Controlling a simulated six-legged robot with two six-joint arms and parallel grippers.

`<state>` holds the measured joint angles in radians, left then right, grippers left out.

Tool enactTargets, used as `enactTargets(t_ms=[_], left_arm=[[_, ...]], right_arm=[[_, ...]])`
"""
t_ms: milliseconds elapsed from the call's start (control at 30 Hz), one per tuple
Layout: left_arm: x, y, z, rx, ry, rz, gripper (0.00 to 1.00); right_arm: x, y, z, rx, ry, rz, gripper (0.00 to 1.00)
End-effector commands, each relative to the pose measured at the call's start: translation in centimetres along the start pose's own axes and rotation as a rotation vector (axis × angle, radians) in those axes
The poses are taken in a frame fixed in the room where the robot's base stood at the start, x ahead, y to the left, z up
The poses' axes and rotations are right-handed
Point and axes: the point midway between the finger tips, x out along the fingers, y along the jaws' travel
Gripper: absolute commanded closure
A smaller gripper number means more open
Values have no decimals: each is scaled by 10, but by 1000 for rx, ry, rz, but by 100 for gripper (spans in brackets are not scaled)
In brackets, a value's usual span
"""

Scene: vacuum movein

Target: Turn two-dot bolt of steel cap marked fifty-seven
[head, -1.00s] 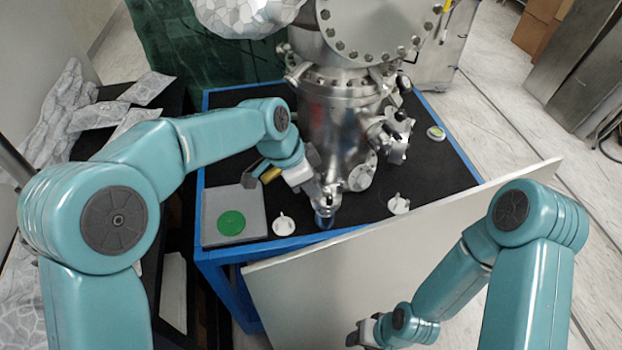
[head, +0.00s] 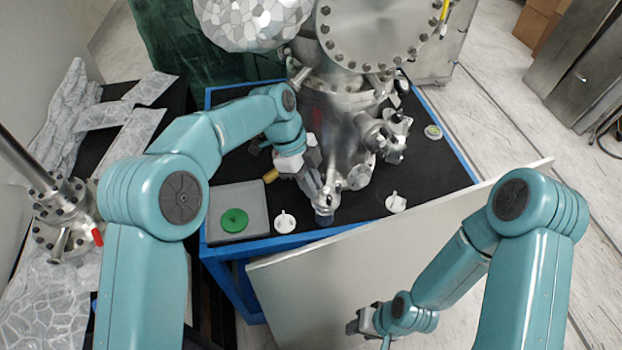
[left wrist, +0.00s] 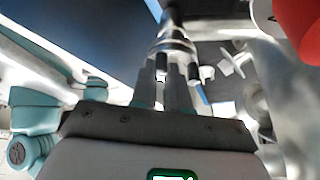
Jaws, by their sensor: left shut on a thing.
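The steel vacuum chamber (head: 345,135) stands on the black-topped blue table, with several bolted flanges and ports. A small steel fitting (head: 328,199) on its low front side is at the tips of my left gripper (head: 317,186). In the left wrist view my left gripper (left wrist: 175,86) has its fingers close together, shut on a small part at a round steel fitting (left wrist: 172,46). The fingers hide most of that part. No fifty-seven or bolt dots are readable. My right gripper (head: 362,322) is low in front of the white panel, away from the chamber; its jaws are unclear.
A grey tray (head: 258,205) with a green disc (head: 234,220) lies left on the table. White knob-like pieces (head: 285,221) (head: 396,203) stand near the front edge. A leaning white panel (head: 400,250) runs between the table front and my right arm.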

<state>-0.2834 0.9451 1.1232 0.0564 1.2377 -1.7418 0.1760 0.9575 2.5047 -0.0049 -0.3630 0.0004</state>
Motion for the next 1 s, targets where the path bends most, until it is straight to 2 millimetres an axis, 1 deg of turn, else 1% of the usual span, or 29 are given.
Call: enactTargets(t_ms=[200,633,667,700,733,1000], left_arm=[[-2,-1,0,38,-1,13,100],[-1,-1,0,45,-1,15,100],[-1,-1,0,45,-1,15,79],[-1,-1,0,45,-1,15,66],[-1,-1,0,44,-1,16,59],[-1,-1,0,44,-1,17,59]], right_arm=[[-3,-1,0,0,0,0,59],[-3,-1,0,0,0,0,59],[-3,-1,0,0,0,0,59],[-3,-1,0,0,0,0,59],[-3,-1,0,0,0,0,59],[-3,-1,0,0,0,0,59]])
